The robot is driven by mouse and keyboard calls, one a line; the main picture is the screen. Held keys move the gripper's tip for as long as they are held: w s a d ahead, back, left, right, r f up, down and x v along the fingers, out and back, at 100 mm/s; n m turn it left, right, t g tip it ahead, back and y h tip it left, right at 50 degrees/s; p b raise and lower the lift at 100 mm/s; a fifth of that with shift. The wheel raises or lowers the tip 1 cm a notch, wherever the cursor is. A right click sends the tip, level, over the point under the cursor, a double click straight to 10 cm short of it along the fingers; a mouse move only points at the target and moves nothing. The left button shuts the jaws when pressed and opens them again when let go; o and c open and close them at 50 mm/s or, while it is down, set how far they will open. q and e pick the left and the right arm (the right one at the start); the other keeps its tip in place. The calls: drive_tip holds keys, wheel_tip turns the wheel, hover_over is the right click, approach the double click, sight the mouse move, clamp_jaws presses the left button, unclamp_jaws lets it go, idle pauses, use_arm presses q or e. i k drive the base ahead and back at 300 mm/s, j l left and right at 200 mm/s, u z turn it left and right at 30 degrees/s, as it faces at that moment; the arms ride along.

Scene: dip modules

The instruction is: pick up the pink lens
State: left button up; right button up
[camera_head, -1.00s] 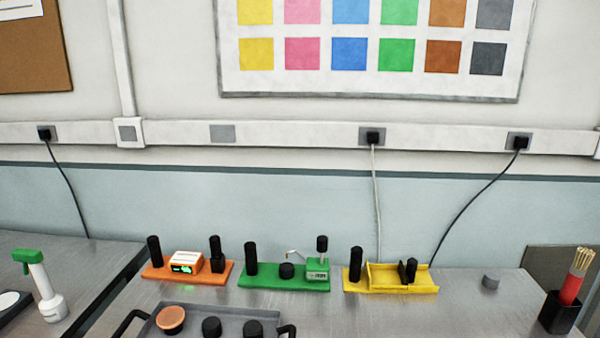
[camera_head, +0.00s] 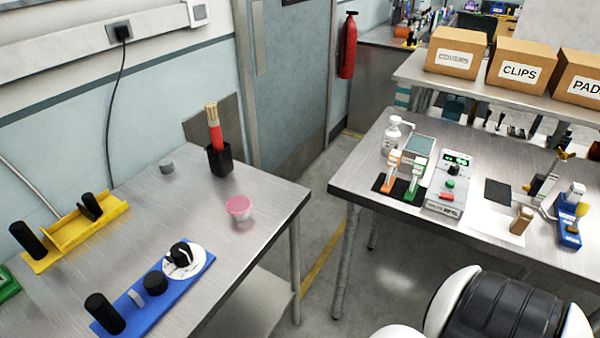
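The pink lens (camera_head: 239,206) sits on the metal table (camera_head: 262,182) near its right edge. It looks like a small round piece with a pink top and a pale lower part. Nothing touches it, and the table around it is clear. Neither of my grippers shows in the head view. A white and black rounded body at the lower right may be part of me.
A blue module (camera_head: 160,290) and a yellow module (camera_head: 80,230) lie to the left. A grey cylinder (camera_head: 166,166) stands farther back. A second table (camera_head: 352,180) stands right, across a floor gap.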

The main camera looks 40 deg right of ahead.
sight(239, 204)
drive_tip(key=z, duration=0.9)
drive_tip(key=l+u, duration=0.15)
drive_tip(key=i+l+u, duration=0.1)
drive_tip(key=l, duration=0.2)
